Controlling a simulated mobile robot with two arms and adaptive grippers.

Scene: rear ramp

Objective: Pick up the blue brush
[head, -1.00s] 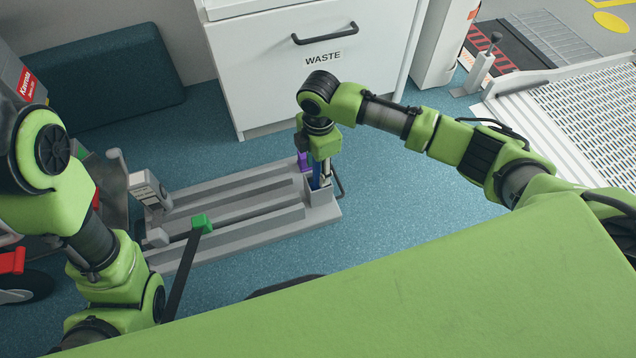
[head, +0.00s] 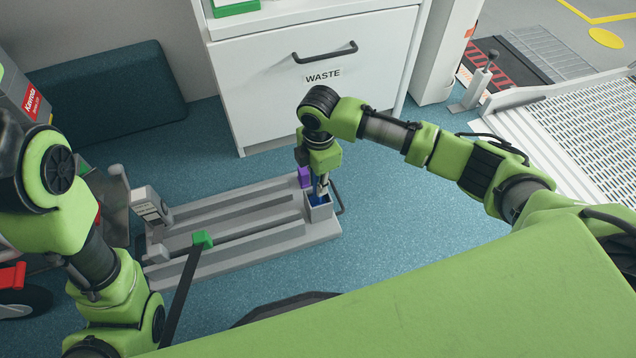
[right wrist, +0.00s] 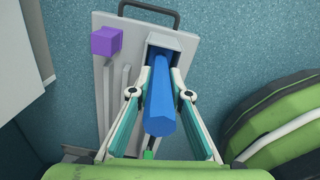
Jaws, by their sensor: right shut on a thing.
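The blue brush (right wrist: 162,105) stands upright in a small grey box-shaped holder (right wrist: 178,42) in the right wrist view. Its blue handle points toward the camera, and its lower end is hidden in the holder. My right gripper (right wrist: 164,76) is shut on the handle, one finger on each side, just above the holder. In the head view the right gripper (head: 322,188) is over the holder (head: 320,212) at the right end of a grey grooved ramp, and only a bit of the blue brush shows. My left arm shows at left, but its gripper is out of view.
A purple block (head: 305,178) stands beside the holder on the grey ramp (head: 240,225). A green-topped black bar (head: 203,239) crosses the ramp's front. A white WASTE cabinet (head: 322,95) stands behind. Blue floor is clear to the right.

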